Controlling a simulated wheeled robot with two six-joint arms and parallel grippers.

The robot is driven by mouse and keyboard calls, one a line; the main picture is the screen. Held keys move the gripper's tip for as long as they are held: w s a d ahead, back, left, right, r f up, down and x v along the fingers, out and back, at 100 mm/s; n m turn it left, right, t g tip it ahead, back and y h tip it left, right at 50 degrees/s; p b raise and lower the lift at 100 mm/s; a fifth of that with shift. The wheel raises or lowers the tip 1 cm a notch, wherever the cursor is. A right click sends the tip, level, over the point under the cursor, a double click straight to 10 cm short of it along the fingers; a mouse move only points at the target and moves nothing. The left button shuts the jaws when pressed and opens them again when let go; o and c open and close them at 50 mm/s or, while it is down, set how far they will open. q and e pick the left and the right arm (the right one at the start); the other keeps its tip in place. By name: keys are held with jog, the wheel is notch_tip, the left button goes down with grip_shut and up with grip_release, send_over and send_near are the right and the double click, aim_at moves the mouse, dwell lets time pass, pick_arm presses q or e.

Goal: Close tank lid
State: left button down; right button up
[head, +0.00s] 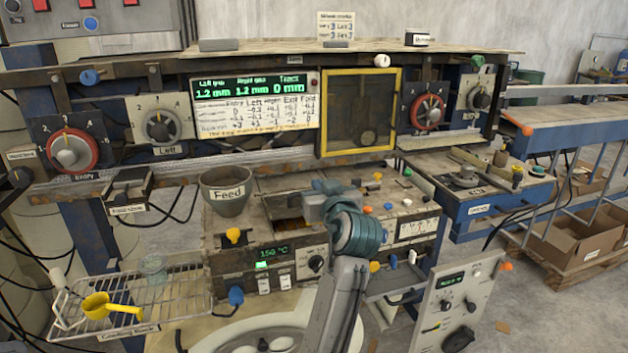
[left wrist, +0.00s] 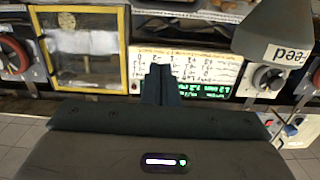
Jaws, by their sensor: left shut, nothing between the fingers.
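The tank is the rusty, box-like unit (head: 222,241) in the middle of the head view, with a green 150 °C display on its front. A dark opening with a brownish inside (head: 289,218) shows in its top. My left gripper (head: 313,207) is over the tank top, just right of this opening, and hides part of it. The lid cannot be made out clearly; whether the gripper touches it cannot be told. In the left wrist view my left gripper's fingers (left wrist: 160,85) are together with nothing between them. My right gripper is not in view.
A grey Feed pot (head: 227,190) stands at the tank's back left; it also shows in the left wrist view (left wrist: 276,40). A yellow-framed window (head: 361,112) and readout panel (head: 254,103) are behind. A wire cooling rack (head: 165,305) with a yellow scoop (head: 105,307) is at left.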

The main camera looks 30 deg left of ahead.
pick_arm(q)
jog(key=p+x, duration=0.1)
jog(key=x, duration=0.2)
jog(key=p+x, duration=0.1)
jog(key=x, duration=0.2)
jog(key=p+x, duration=0.2)
jog(key=x, duration=0.1)
jog(key=shift+w+a+r, duration=0.1)
jog(key=shift+a+r, duration=0.15)
jog(key=shift+a, duration=0.05)
jog(key=f, duration=0.2)
jog(key=d+f+p, duration=0.1)
jog(key=shift+s+f, duration=0.1)
jog(key=shift+s, duration=0.3)
jog(key=shift+s+d+f, duration=0.15)
jog(key=shift+d+f, duration=0.05)
jog(key=shift+f, duration=0.15)
jog(key=shift+a+f, duration=0.1)
jog(key=shift+f, duration=0.05)
jog(key=f+b, duration=0.2)
jog(key=b, duration=0.1)
jog(key=d+f+b, duration=0.1)
jog(key=shift+s+d+f+b, duration=0.1)
jog(key=shift+s+f+b, duration=0.05)
jog(key=shift+s+b, duration=0.2)
jog(key=shift+s, duration=0.1)
